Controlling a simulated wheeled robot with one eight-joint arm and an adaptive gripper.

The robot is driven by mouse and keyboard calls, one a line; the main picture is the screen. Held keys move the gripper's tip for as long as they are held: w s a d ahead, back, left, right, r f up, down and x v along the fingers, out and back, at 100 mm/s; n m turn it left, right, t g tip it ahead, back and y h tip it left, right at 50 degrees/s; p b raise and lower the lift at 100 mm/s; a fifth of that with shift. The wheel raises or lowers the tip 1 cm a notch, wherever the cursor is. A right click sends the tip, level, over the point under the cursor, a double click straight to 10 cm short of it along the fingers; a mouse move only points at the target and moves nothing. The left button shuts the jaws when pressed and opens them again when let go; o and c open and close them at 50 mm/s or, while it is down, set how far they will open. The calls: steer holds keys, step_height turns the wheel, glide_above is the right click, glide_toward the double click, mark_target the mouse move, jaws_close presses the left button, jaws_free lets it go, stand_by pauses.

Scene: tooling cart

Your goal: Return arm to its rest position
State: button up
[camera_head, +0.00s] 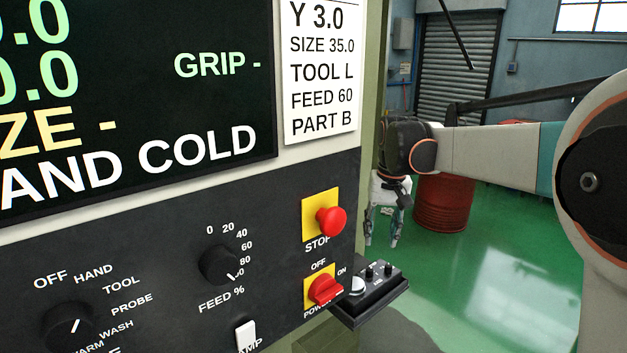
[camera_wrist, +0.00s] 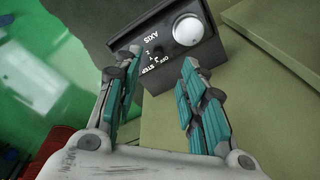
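My gripper (camera_head: 383,226) hangs fingers-down at the end of my arm, to the right of the control panel (camera_head: 150,270) in the head view. In the wrist view my gripper (camera_wrist: 160,72) has its two teal-padded fingers spread apart with nothing between them. Beyond the fingertips is a small dark pendant box (camera_wrist: 165,55) with a white knob and the word AXIS. The box also shows in the head view (camera_head: 375,302), on a dark shelf at the panel's lower right corner. The gripper looks apart from it.
The panel carries a red STOP button (camera_head: 331,221), a red power switch (camera_head: 323,290) and a feed dial (camera_head: 220,265). A paper sheet (camera_head: 321,70) hangs beside the screen (camera_head: 130,90). A red drum (camera_head: 444,203) stands behind my gripper. Green floor (camera_head: 500,270) lies open at right.

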steer(key=s+f+n+t+b, duration=0.1)
steer(key=s+f+t+b, duration=0.2)
steer(key=s, duration=1.4)
steer(key=s+f+t+b, duration=0.3)
steer(key=s+f, duration=0.5)
steer(key=s, duration=0.4)
steer(key=shift+s+a+f+n+b, duration=0.2)
steer(key=shift+s+f+n+b, duration=0.1)
steer(key=shift+n+b, duration=0.15)
